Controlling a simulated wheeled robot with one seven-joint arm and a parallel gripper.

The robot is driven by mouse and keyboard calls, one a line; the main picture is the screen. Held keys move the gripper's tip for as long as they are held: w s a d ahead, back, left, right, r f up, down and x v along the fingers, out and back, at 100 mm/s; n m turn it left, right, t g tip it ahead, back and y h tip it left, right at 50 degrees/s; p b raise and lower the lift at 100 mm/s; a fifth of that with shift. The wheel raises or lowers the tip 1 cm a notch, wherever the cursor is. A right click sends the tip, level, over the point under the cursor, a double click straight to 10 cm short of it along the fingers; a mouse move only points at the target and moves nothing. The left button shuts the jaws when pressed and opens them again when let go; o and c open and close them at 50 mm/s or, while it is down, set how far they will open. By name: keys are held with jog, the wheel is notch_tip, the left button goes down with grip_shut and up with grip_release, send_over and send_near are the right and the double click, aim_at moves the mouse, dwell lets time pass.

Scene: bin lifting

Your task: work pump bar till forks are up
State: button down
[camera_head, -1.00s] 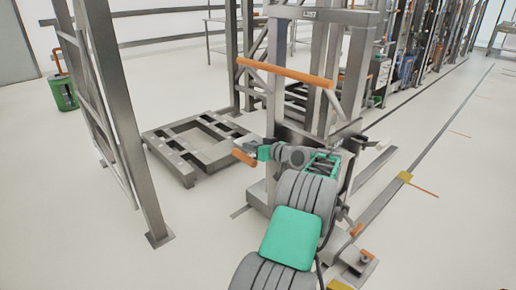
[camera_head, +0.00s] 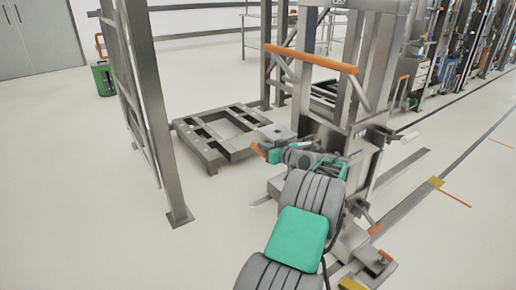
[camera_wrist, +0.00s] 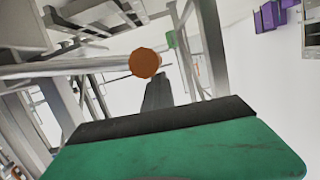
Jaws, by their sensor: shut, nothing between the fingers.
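The lifter (camera_head: 372,85) stands upright at centre right, with a fixed orange crossbar (camera_head: 310,59) on its frame. A short orange grip (camera_head: 258,149), apparently the pump bar's end, shows low at its left. My gripper (camera_head: 271,154) is right beside this grip, shut and empty; whether they touch is unclear. In the wrist view the round orange end (camera_wrist: 145,63) of a bar is ahead, beyond the green and black part of my gripper (camera_wrist: 170,122). The forks are hidden behind the mast or cannot be told from the grey frame.
A low grey frame (camera_head: 212,138) lies on the floor left of the lifter. A grey rack post (camera_head: 155,110) stands closer on the left. A green bin (camera_head: 103,79) is far left. Orange-tipped levers (camera_head: 376,228) sit low at right. The floor at front left is clear.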

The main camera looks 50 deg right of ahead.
notch_tip(320, 180, down, 13)
jog(key=a+b, duration=0.1)
jog(key=b, duration=0.4)
jog(key=shift+a+r, duration=0.2)
jog(key=shift+a, duration=0.1)
notch_tip(320, 180, up, 6)
jog(key=a+p, duration=0.1)
jog(key=p, duration=0.2)
jog(key=p+v, duration=0.2)
jog(key=v, duration=0.7)
jog(key=shift+a, duration=0.35)
jog(key=shift+s+r, duration=0.1)
jog(key=shift+r, duration=0.05)
